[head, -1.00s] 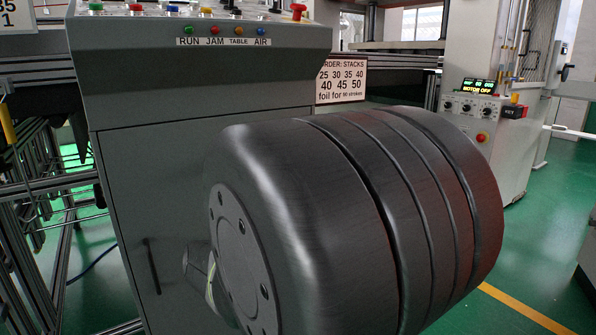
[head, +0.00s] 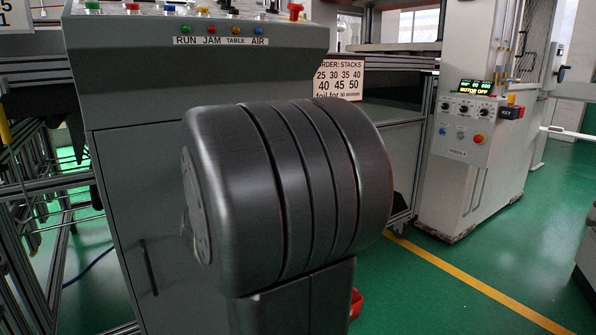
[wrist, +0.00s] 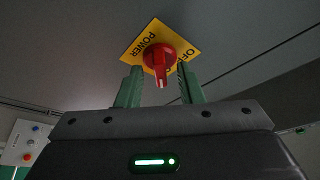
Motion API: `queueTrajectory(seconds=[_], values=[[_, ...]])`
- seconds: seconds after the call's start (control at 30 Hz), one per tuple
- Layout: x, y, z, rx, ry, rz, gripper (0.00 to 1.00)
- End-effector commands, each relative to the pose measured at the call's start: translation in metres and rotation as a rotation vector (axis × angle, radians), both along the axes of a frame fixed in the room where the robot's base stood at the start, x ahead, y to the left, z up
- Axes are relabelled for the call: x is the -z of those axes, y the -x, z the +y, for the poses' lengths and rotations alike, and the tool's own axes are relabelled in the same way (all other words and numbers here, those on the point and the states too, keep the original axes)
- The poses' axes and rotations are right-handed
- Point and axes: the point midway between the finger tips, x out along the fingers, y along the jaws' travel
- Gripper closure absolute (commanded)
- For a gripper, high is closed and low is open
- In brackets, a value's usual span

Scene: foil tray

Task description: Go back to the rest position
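My gripper (wrist: 160,72) shows in the wrist view with its two green fingers apart and nothing held. A red rotary knob (wrist: 159,58) on a yellow plate (wrist: 132,45) marked POWER and OFF shows in the gap between the fingertips. The knob's grip points down in the picture, and I cannot tell its exact distance from the fingers. In the head view my large dark arm link fills the middle and the gripper is hidden.
A grey control cabinet (head: 130,200) with buttons and lamps stands behind my arm. A sign (head: 339,78) hangs beside it. A pale machine (head: 470,165) reading MOTOR OFF stands at right. A red object (head: 356,303) is partly hidden by my arm. Green floor is clear at right.

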Motion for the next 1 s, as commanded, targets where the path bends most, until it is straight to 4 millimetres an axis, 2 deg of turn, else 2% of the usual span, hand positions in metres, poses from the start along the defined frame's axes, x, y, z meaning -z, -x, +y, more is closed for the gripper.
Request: queueTrajectory(seconds=[0.17, 0.83, 1.0], values=[[0.003, 0.014, -0.004, -0.001, -0.011, 0.008, 0.66], [0.036, 0.129, -0.04, -0.004, -0.012, 0.009, 0.66], [0.03, 0.097, -0.031, 0.002, -0.012, 0.008, 0.66]])
